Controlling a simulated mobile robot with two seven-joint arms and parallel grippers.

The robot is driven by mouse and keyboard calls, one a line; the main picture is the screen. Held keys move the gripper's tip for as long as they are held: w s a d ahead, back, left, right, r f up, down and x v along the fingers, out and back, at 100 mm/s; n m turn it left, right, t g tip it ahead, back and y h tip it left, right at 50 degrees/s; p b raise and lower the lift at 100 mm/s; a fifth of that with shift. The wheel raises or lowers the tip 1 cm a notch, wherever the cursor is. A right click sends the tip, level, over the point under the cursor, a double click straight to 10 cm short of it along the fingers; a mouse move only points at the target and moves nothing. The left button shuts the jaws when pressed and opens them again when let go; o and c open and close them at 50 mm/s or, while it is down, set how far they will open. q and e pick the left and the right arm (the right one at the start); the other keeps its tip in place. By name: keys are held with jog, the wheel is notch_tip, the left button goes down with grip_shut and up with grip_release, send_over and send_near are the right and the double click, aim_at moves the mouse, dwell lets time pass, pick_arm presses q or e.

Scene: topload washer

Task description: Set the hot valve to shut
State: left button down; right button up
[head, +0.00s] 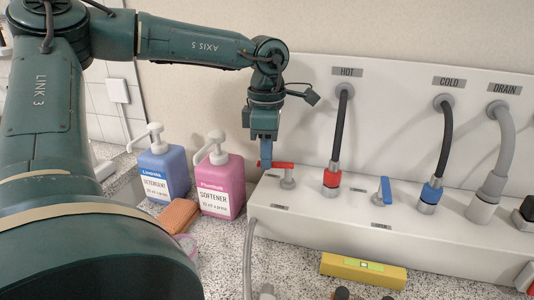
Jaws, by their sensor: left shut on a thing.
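The hot valve has a red lever (280,164) on a pale round stem at the left part of the white box, left of the red-collared hot hose. The lever lies crosswise, roughly along the box, its free end pointing left. My left gripper (266,163) points down and is shut on the left end of the red lever; its fingers partly hide that end. My right gripper is not in the head view.
The white valve box (330,215) also carries the red-collared hot hose (337,140), a blue cold lever (385,190), a cold hose (445,145) and a grey drain hose (506,140). Blue detergent (163,172) and pink softener (221,188) bottles stand left. A yellow level (363,270) lies in front.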

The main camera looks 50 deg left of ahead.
pick_arm(q)
jog(key=shift+w+a+m, duration=0.15)
jog(key=shift+w+m, duration=0.15)
jog(key=shift+m, duration=0.4)
jog(key=c, duration=1.4)
grip_release()
notch_tip(320, 180, up, 13)
jog(key=p, duration=0.1)
